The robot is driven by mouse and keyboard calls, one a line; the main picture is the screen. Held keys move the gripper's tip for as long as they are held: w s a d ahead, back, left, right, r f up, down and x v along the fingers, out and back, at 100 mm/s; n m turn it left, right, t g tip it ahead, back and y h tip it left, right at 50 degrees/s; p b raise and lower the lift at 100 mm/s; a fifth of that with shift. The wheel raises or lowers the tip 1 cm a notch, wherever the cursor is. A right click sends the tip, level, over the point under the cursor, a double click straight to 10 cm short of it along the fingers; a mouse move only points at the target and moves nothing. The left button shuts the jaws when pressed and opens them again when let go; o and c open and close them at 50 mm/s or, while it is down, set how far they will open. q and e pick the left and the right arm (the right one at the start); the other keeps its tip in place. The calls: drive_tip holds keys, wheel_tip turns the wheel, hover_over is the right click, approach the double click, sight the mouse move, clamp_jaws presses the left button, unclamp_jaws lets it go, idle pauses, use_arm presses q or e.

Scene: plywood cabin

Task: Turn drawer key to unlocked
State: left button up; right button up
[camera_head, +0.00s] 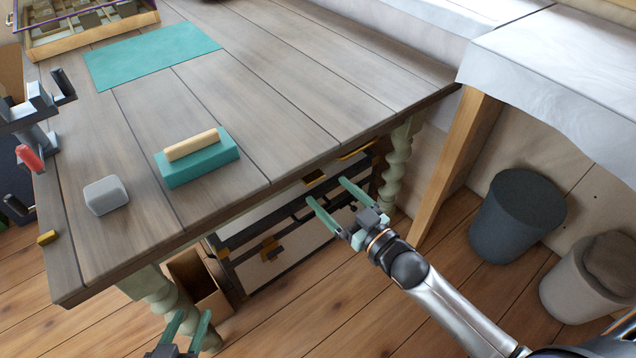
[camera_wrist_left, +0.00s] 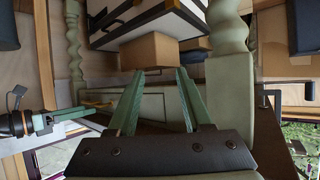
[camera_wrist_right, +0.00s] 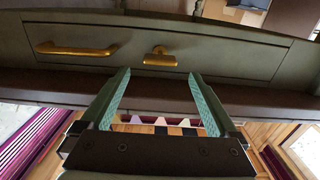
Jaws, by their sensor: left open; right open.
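In the right wrist view the drawer front (camera_wrist_right: 225,58) is a dark grey-green panel. A small brass key (camera_wrist_right: 160,57) sits in it, with a longer brass handle (camera_wrist_right: 76,49) to its left. In the head view the handle (camera_head: 357,150) and key (camera_head: 315,178) show partly under the table edge. My right gripper (camera_head: 325,189) is open and empty in front of the drawer; in its wrist view the key appears between and beyond the fingertips (camera_wrist_right: 158,73). My left gripper (camera_head: 190,315) is open and empty, low by the near table leg.
The wooden table (camera_head: 300,80) bears a teal block with a wooden grip (camera_head: 197,158), a grey block (camera_head: 106,195), a teal mat (camera_head: 150,55) and a compartment box (camera_head: 90,28). A cardboard box (camera_head: 198,283) stands underneath. Two bins (camera_head: 515,225) stand right.

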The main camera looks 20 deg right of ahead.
sight(317, 180)
drive_tip(key=x, duration=0.5)
drive_tip(key=shift+w+b, duration=0.1)
drive_tip(key=shift+b, duration=0.3)
use_arm(q)
wheel_tip(317, 180, up, 6)
drive_tip(key=w+t, duration=0.2)
drive_tip(key=shift+w+f+m+h, duration=0.25)
drive_tip(key=shift+w+m+h, duration=0.1)
drive_tip(key=shift+m+h, duration=0.05)
use_arm(e)
drive_tip(key=c, duration=1.4)
